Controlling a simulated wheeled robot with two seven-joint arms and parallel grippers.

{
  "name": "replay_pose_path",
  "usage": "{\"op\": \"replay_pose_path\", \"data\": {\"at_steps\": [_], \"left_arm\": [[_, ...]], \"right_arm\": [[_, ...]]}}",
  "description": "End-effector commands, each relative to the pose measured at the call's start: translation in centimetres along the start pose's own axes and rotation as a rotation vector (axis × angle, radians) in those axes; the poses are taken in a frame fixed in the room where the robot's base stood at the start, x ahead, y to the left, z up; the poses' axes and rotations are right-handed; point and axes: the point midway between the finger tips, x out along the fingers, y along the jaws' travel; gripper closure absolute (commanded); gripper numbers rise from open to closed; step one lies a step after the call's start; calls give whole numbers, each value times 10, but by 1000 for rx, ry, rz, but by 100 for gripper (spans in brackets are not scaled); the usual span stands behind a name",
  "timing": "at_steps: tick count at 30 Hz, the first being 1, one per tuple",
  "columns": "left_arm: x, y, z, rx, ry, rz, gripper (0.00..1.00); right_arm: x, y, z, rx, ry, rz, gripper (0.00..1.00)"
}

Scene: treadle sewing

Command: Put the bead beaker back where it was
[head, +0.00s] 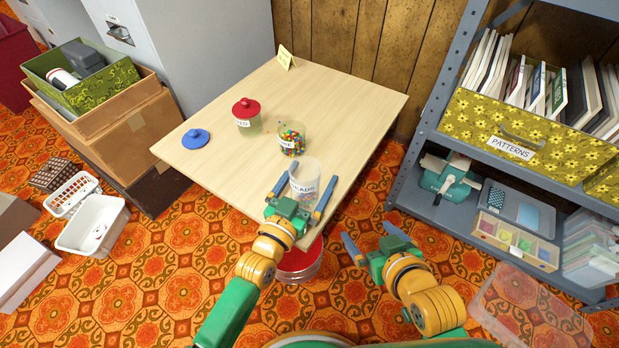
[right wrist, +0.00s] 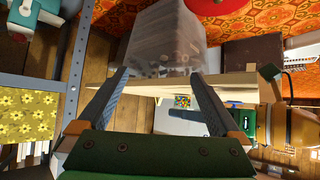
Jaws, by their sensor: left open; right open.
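The bead beaker (head: 304,183), clear and labelled BEADS, is at the table's front corner in the head view. My left gripper (head: 299,193) is open, with a blue finger on either side of it; whether they touch it I cannot tell. A clear container, apparently the beaker (right wrist: 165,42), is ahead of my right fingers in the right wrist view. My right gripper (head: 370,240) is open and empty, off the table's front right edge. A clear jar of coloured beads (head: 291,140) stands behind the beaker. The beaker's base is partly hidden by my left gripper.
The pale wooden table (head: 330,100) also holds a red-lidded jar (head: 246,113), a blue lid (head: 196,139) and a yellow card (head: 286,57). A red round tin (head: 300,264) is below the front corner. A metal shelf (head: 410,165) stands at right. The table's back is mostly clear.

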Motion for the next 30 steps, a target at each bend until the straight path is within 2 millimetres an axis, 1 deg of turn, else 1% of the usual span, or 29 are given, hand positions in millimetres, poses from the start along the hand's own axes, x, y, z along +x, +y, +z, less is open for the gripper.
{"op": "replay_pose_path", "data": {"at_steps": [2,5,8,14,18,19,21,24,27,30], "left_arm": [[0,0,-1,0,0,0,0],[-5,0,-1,0,-1,-1,0],[-13,-1,-2,1,-1,-1,0],[-34,0,-3,0,-2,0,0],[-61,0,-4,1,-3,1,0],[-68,0,-3,1,-6,1,0],[-85,0,-3,1,-6,1,0],[-104,0,-2,0,-5,1,0],[-116,0,-1,-1,-3,0,0],[-120,0,-1,0,0,1,0]], "right_arm": [[-1,0,2,0,-13,-1,0],[-3,1,14,3,-72,1,0],[-9,2,35,8,-184,3,0],[-30,5,84,21,-441,8,0],[-45,6,118,30,-618,9,0],[-43,6,123,31,-634,9,0],[-34,6,130,31,-636,10,0],[-24,6,138,31,-641,11,0],[-19,6,144,30,-643,11,0],[-16,6,146,30,-642,11,0]]}}
